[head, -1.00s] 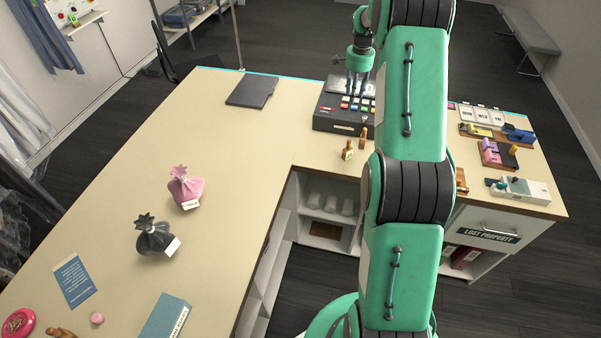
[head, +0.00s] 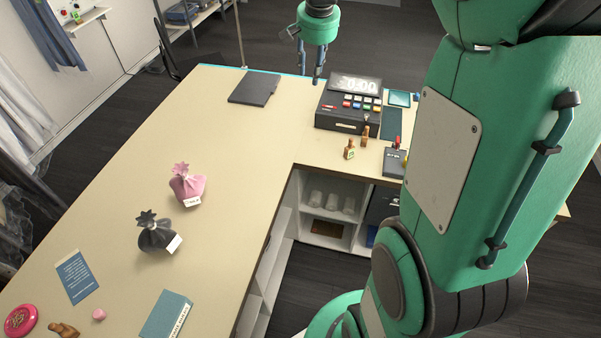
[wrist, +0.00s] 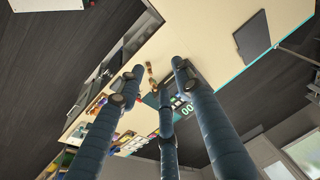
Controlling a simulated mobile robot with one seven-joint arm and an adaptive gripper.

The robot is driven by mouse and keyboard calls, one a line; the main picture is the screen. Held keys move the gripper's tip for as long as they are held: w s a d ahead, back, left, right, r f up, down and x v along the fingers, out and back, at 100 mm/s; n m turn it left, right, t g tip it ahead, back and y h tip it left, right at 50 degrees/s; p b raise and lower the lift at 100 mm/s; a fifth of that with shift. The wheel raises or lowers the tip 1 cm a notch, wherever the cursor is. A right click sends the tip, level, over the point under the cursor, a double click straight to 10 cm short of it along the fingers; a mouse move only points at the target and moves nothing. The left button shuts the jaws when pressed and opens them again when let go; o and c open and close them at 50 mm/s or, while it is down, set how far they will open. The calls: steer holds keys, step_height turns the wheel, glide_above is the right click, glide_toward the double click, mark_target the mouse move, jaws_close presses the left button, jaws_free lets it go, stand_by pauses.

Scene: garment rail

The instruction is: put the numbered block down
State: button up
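My gripper (head: 311,62) is in the air above the far edge of the counter, just left of and behind the cash register. In the wrist view its dark blue fingers (wrist: 158,85) stand apart with nothing visible between the tips. I cannot make out a block with a readable number in either view. Two small wooden pieces stand on the counter in front of the register: one with a green label (head: 349,150) and a plain brown one (head: 365,133). They show small in the wrist view (wrist: 151,74), well beyond the fingers.
The cash register (head: 347,105) sits on the back counter, with a dark folder (head: 254,88) to its left. A pink pouch (head: 187,186) and a black pouch (head: 156,232) stand on the left counter. Bare counter lies between. My arm hides the right side.

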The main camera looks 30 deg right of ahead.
steer(key=s+a+r+n, duration=0.2)
steer(key=s+a+r, duration=0.2)
steer(key=s+a, duration=0.4)
steer(key=s+a+f+n+t, duration=0.1)
steer(key=s+a, duration=0.3)
steer(key=s, duration=0.4)
steer(key=s+a+f+n+t, duration=0.1)
steer(key=s+a+n, duration=0.2)
steer(key=s+a, duration=0.2)
steer(key=s+a+f+n+t+y, duration=0.1)
steer(key=s+a+n, duration=0.2)
steer(key=s, duration=0.7)
steer(key=shift+s+a+f, duration=0.35)
steer(key=shift+s+a, duration=0.05)
steer(key=shift+a, duration=0.85)
step_height(320, 180, down, 18)
steer(key=b, duration=1.8)
